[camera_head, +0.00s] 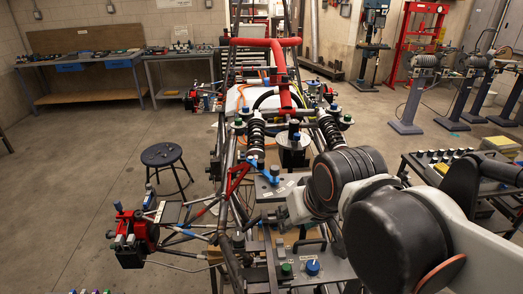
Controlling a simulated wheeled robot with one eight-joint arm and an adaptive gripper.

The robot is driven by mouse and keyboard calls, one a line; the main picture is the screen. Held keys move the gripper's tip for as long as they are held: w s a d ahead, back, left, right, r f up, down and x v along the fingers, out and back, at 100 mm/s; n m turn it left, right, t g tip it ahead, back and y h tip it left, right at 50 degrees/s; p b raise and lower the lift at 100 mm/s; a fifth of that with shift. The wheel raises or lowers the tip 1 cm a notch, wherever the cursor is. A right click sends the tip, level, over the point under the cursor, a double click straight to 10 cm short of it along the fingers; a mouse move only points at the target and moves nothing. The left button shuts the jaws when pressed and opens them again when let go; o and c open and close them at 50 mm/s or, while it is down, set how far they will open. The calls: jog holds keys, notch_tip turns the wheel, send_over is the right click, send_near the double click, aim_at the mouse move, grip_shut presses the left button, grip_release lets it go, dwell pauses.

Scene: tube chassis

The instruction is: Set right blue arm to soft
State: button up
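A blue lever-like part (270,174) stands on a grey plate with small labels (277,189) in the middle of the tube chassis. Another blue piece (251,163) sits just up and left of it, beside a red bracket (236,177). I cannot tell which of these is the right blue arm, and no soft marking is readable. My gripper (257,219) reaches in from the right, just below the labelled plate. Its fingers are small and dark against the chassis, so their opening and any contact are unclear.
A box with a blue knob (312,267) and a green button (286,269) lies below my gripper. Black shock absorbers (256,135) stand behind. A red unit (138,232) sticks out at left near a black stool (162,154). A cart (440,157) stands at right.

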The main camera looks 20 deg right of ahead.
jog(key=w+r+m+g+p, duration=0.2)
jog(key=w+r+g+p, duration=0.1)
jog(key=w+r+p, duration=0.8)
jog(key=m+g+p, duration=0.2)
jog(key=g+p, duration=0.1)
jog(key=p, duration=0.9)
send_near(261, 161)
notch_tip(261, 161, down, 9)
jog(key=shift+w+r+p, duration=0.1)
jog(key=shift+r+p, duration=0.1)
jog(key=shift+p, duration=0.2)
grip_shut()
